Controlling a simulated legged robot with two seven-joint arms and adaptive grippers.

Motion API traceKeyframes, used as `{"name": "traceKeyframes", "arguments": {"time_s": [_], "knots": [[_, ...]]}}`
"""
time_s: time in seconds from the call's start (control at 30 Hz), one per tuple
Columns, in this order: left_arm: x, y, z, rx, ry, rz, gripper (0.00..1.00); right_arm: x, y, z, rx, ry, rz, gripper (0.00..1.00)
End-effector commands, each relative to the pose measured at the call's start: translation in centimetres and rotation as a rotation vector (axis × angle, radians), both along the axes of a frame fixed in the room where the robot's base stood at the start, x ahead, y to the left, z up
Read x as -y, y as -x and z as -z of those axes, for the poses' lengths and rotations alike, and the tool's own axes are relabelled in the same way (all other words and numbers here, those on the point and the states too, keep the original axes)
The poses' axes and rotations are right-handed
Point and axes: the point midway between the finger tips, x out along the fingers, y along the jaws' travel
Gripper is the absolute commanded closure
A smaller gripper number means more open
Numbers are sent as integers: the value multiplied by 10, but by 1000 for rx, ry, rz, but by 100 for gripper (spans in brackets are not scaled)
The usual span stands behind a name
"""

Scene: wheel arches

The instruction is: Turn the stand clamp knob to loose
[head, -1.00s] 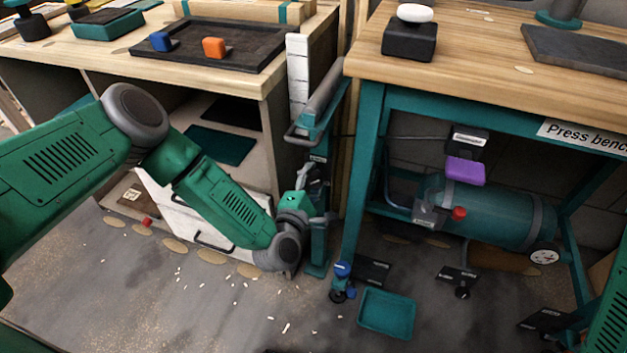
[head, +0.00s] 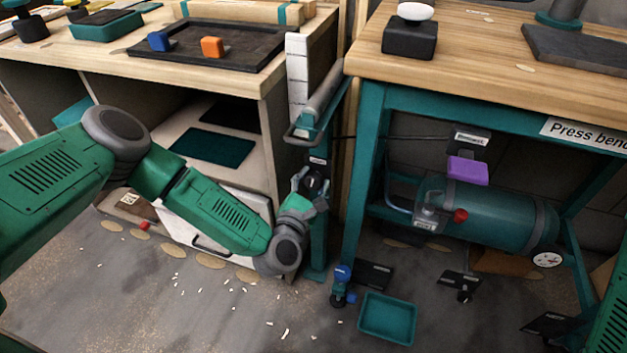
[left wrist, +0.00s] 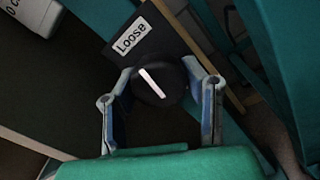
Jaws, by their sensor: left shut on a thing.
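The stand clamp knob (left wrist: 154,92) is a round black knob with a white line, close up in the left wrist view. The line slants from upper left to lower right. A white label reading "Loose" (left wrist: 132,36) sits on a dark plate just above it. My left gripper (left wrist: 161,76) is shut on the knob, one finger on each side. In the head view the knob (head: 314,182) is small and dark on the teal stand (head: 318,245), with my left gripper (head: 311,183) at it from the left. My right gripper is out of view.
The left workbench (head: 268,85) and white drawer front (head: 190,232) stand beside my left arm. The press bench (head: 357,200) is close to the right of the stand. A teal tray (head: 387,318) and pedals lie on the floor, where pale scraps are scattered.

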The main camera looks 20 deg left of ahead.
Motion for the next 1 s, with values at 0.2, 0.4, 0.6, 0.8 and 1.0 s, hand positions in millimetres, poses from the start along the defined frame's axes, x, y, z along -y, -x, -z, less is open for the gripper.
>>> {"name": "traceKeyframes", "arguments": {"time_s": [0.2, 0.4, 0.6, 0.8, 1.0], "knots": [[-1, 4, 9, -20, 13, 0, 90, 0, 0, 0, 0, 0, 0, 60], [-1, 4, 9, -20, 13, 0, 90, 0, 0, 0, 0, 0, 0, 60], [-1, 4, 8, -18, 13, 1, 39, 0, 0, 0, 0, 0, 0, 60], [0, 3, 4, -9, 16, 1, 39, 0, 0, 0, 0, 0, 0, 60], [-1, 10, 3, -8, 16, 1, 39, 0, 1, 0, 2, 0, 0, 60]]}}
